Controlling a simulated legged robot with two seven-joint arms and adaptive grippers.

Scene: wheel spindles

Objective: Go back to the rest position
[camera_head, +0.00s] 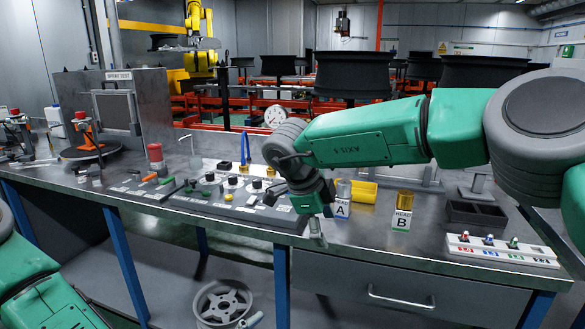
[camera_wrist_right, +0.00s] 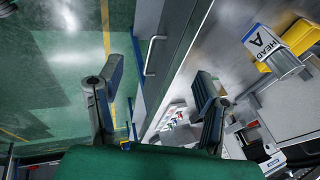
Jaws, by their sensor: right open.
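My right arm reaches in from the right across the workbench in the head view. Its gripper (camera_head: 317,230) points down by the bench's front edge, just left of the block labelled A (camera_head: 342,209). In the right wrist view the two fingers (camera_wrist_right: 158,88) are spread apart with nothing between them. The HEAD A block (camera_wrist_right: 262,40) shows there at upper right, apart from the fingers. Green links of my left arm (camera_head: 40,290) show at the lower left of the head view; the left gripper is out of view.
The metal workbench (camera_head: 225,222) carries a control panel with knobs (camera_head: 235,196), a HEAD B block (camera_head: 402,217), a yellow bin (camera_head: 363,191), a dark tray (camera_head: 477,214) and a white switch strip (camera_head: 502,250). A drawer handle (camera_head: 402,299) juts from the front. A wheel (camera_head: 223,303) lies below.

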